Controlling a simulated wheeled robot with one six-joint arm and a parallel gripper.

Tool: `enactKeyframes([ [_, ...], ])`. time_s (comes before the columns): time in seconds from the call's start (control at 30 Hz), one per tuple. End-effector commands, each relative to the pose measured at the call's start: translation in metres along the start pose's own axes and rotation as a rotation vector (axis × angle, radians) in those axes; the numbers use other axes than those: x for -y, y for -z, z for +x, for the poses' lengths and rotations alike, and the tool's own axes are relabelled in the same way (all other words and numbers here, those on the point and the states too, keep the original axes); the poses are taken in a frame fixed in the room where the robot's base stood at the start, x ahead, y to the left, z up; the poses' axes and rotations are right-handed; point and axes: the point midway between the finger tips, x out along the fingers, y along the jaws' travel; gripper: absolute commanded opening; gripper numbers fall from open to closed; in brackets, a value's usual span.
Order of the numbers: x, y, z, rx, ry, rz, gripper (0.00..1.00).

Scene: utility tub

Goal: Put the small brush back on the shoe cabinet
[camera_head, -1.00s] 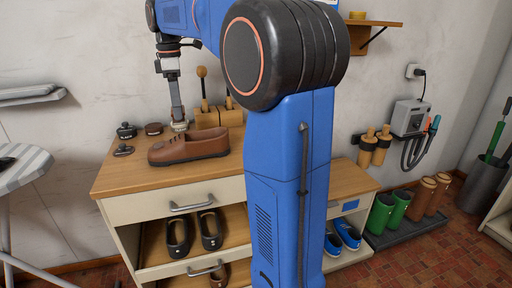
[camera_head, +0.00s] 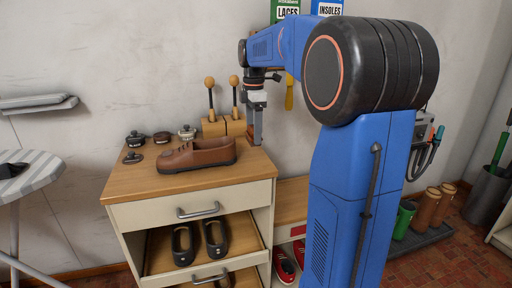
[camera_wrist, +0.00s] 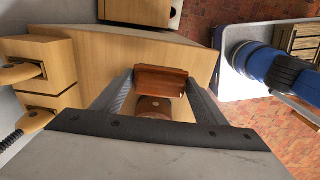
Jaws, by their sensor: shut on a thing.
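My gripper (camera_head: 256,143) hangs fingers down by the right end of the wooden-topped shoe cabinet (camera_head: 140,183), right of the brown shoe (camera_head: 200,154). In the wrist view its two fingers (camera_wrist: 161,92) are shut on a small reddish-brown wooden piece (camera_wrist: 160,80), which looks like the small brush. A round brown part shows just below it between the fingers; I cannot tell whether it belongs to the brush. The cabinet's wooden surface shows behind the fingers in the wrist view (camera_wrist: 110,52).
Several small tins (camera_head: 162,137) stand at the cabinet's back left. Wooden blocks with knobbed handles (camera_head: 213,127) stand behind the shoe. The front left of the top is clear. A lower wooden surface (camera_head: 290,203) adjoins on the right. An ironing board (camera_head: 35,177) stands at left.

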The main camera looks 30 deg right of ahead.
Motion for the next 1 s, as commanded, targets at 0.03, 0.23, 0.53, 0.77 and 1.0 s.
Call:
enactKeyframes([
  [0.03,0.001,0.000,0.006,0.000,0.002,0.000,0.45],
  [0.23,0.000,0.000,0.019,0.000,0.001,0.000,0.45],
  [0.53,0.001,0.000,0.052,0.000,0.002,0.001,0.45],
  [0.77,0.001,0.000,0.053,0.000,0.000,0.001,0.45],
  [1.0,0.000,0.000,0.056,0.000,0.000,0.001,0.85],
])
